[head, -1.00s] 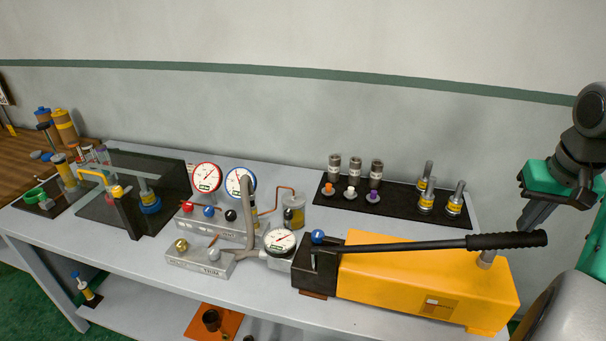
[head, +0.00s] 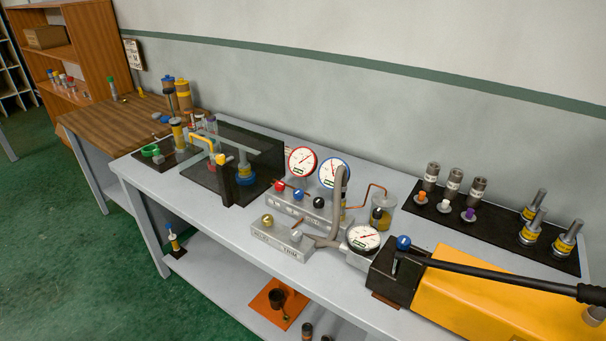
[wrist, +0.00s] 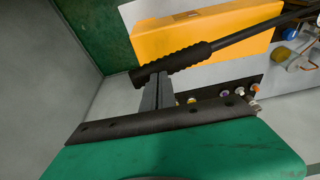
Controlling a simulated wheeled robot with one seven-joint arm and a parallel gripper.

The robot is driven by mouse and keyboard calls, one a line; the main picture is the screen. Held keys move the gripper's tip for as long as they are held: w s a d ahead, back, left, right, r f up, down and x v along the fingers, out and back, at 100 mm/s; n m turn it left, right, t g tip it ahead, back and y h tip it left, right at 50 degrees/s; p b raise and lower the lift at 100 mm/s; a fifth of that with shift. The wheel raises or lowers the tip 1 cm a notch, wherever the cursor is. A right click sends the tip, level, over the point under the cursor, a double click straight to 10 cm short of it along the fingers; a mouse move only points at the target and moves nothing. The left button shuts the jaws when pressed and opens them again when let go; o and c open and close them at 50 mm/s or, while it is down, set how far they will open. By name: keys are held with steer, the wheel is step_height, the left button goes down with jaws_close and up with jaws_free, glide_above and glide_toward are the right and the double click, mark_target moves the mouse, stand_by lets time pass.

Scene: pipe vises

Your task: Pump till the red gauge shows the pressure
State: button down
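The red-rimmed gauge (head: 302,161) stands upright on a grey valve block beside a blue-rimmed gauge (head: 334,173). Its needle is too small to read surely. The yellow hand pump (head: 470,297) is at the bench's right end, cut off by the head picture's edge. Its long black lever (head: 490,274) lies low over the body; its thick grip (wrist: 175,65) shows in the wrist view. My gripper (wrist: 150,80) has its fingers close together, with tips at the grip's end; contact is unclear. My gripper is outside the head view.
A white gauge (head: 363,238) sits by the pump. A black mat (head: 455,226) holds several fittings. The bench front (head: 215,215) is fairly clear.

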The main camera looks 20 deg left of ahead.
steer(key=shift+d+f+b, duration=0.1)
steer(key=shift+f+b, duration=0.2)
steer(key=shift+f, duration=0.4)
steer(key=r+p, duration=0.3)
steer(key=shift+a+r, duration=0.25)
steer(key=shift+a, duration=0.05)
steer(key=shift+f, duration=0.15)
step_height(320, 180, up, 5)
steer(key=p, duration=0.6)
steer(key=w+a+f+n+b, duration=0.1)
steer(key=w+a+f, duration=0.2)
steer(key=a, duration=0.7)
steer(key=s+a+f+n, duration=0.1)
steer(key=s+a+f, duration=0.1)
steer(key=a+f, duration=0.2)
steer(key=s+a+f+t, duration=0.1)
steer(key=s+a+f, duration=0.1)
steer(key=a+f, duration=0.2)
steer(key=s+a+f+n+y, duration=0.1)
steer(key=a+f, duration=0.3)
steer(key=a, duration=0.5)
steer(key=shift+s+n+t, duration=0.3)
steer(key=shift+s+t, duration=0.1)
steer(key=shift+s, duration=0.4)
steer(key=shift+w+a+f, duration=0.1)
steer(key=shift+a, duration=0.05)
